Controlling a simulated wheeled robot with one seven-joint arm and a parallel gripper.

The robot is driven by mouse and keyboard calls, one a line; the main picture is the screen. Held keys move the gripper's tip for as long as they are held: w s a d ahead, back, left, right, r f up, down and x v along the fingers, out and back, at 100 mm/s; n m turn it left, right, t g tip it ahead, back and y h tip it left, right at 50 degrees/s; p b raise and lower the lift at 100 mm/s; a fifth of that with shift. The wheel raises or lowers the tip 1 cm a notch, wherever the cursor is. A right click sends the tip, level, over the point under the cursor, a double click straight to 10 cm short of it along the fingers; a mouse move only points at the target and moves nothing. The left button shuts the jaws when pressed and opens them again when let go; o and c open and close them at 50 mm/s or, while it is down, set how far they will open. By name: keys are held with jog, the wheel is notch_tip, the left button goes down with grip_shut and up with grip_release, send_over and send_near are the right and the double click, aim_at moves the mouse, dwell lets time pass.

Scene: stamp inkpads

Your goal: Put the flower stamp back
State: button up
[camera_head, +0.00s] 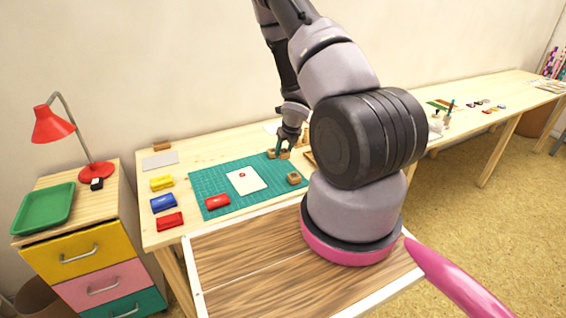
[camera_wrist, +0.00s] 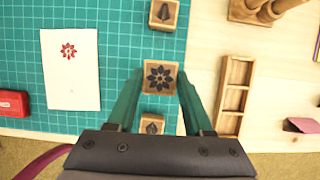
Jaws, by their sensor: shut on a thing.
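The flower stamp (camera_wrist: 160,77) is a small wooden block with a dark flower on its top face. My gripper (camera_wrist: 160,74) is shut on it, one green finger on each side, over the right part of the green mat (camera_wrist: 112,22). It looks larger than the other stamps; its height above the mat is hard to judge. In the head view my gripper (camera_head: 281,147) is small, at the mat's far right side. A wooden tray (camera_wrist: 248,98) with several empty-looking compartments lies to the right, on the bare table. My arm hides most of it in the head view.
Another stamp (camera_wrist: 164,13) stands beyond the held one, and one (camera_wrist: 152,124) nearer, partly behind my gripper. A white card (camera_wrist: 71,88) with a red flower print lies left. A red inkpad (camera_wrist: 12,103) is further left. Wooden holders (camera_wrist: 250,10) stand upper right.

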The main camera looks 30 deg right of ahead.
aim_at(285, 158)
jog(key=shift+f, duration=2.5)
jog(key=shift+f, duration=0.1)
jog(key=o, duration=1.1)
jog(key=v, duration=1.2)
jog(key=shift+w+r, duration=0.1)
jog(key=shift+r, duration=0.2)
